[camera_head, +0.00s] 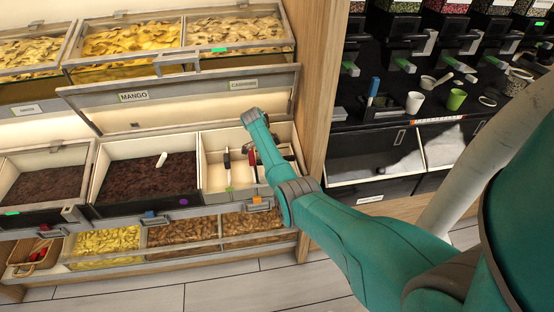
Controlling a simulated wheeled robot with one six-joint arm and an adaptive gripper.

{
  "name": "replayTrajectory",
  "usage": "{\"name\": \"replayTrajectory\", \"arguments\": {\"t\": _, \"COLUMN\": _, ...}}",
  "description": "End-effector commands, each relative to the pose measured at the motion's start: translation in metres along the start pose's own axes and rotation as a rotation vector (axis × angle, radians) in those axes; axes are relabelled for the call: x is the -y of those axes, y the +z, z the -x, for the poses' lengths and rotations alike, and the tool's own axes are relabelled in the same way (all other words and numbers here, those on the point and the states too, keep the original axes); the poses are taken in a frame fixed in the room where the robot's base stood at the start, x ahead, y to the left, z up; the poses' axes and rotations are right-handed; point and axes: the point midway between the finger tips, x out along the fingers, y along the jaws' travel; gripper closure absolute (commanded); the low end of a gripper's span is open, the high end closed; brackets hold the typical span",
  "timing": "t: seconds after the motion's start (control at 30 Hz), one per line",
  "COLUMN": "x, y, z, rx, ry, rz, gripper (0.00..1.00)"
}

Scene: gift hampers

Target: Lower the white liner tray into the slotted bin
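A white-walled, open-topped compartment (214,148) sits at the right end of the middle drawer row, under the raised lid. It looks like the white liner tray in its bin, but I cannot tell the liner from the bin walls, and slots are not distinguishable. My teal arm reaches in from the right, and my gripper (256,163) points down inside the compartment's outline, over its right half. The fingers are small and partly hidden by my arm. I cannot tell whether they are open or touch the tray. A dark-handled tool (227,166) stands left of my gripper.
Bins of dark dried fruit (150,188) lie left. A wooden post (322,95) stands right, beside dispensers, a white cup (414,102) and a green cup (456,99). Floor shows in front.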

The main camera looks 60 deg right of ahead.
Motion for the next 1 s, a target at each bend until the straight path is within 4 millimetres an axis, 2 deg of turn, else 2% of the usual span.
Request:
{"name": "replayTrajectory", "arguments": {"t": 0.67, "x": 0.0004, "y": 0.0014, "z": -0.0033, "rx": 0.000, "ry": -0.001, "rz": -0.001, "gripper": 1.00}}
{"name": "replayTrajectory", "arguments": {"t": 0.7, "x": 0.0005, "y": 0.0015, "z": -0.0033, "rx": 0.000, "ry": -0.002, "rz": -0.001, "gripper": 0.73}}
{"name": "replayTrajectory", "arguments": {"t": 0.8, "x": 0.0003, "y": 0.0015, "z": -0.0035, "rx": 0.000, "ry": -0.001, "rz": 0.000, "gripper": 0.49}}
{"name": "replayTrajectory", "arguments": {"t": 1.0, "x": 0.0002, "y": 0.0015, "z": -0.0036, "rx": 0.000, "ry": -0.001, "rz": 0.000, "gripper": 0.49}}
